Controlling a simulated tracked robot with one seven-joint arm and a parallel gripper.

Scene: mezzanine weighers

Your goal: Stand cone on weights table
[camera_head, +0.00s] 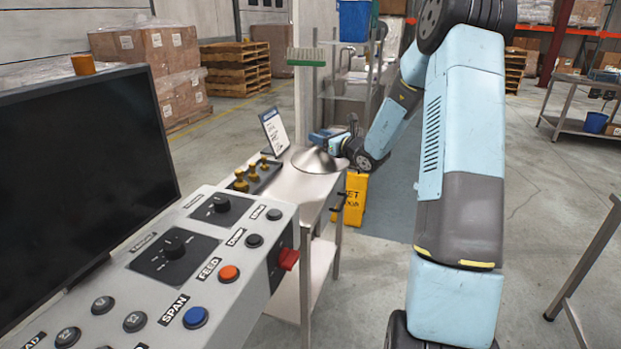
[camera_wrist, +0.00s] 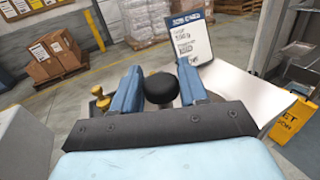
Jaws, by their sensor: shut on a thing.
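The cone (camera_head: 316,161), a wide shiny metal shape, is at the far end of the weights table (camera_head: 303,193) in the head view. It is low over the top; I cannot tell whether its rim touches. My gripper (camera_head: 321,138) is at its upper part, shut. In the wrist view a round black knob (camera_wrist: 161,88), seemingly the cone's grip, sits between the blue fingers of my gripper (camera_wrist: 158,82). The cone's body is mostly hidden there.
Brass weights (camera_head: 252,176) stand in a dark rack on the near part of the table. A sign card (camera_head: 274,131) stands beside the cone. A yellow wet-floor sign (camera_head: 351,200) is right of the table. A control panel (camera_head: 210,255) with a monitor is nearer.

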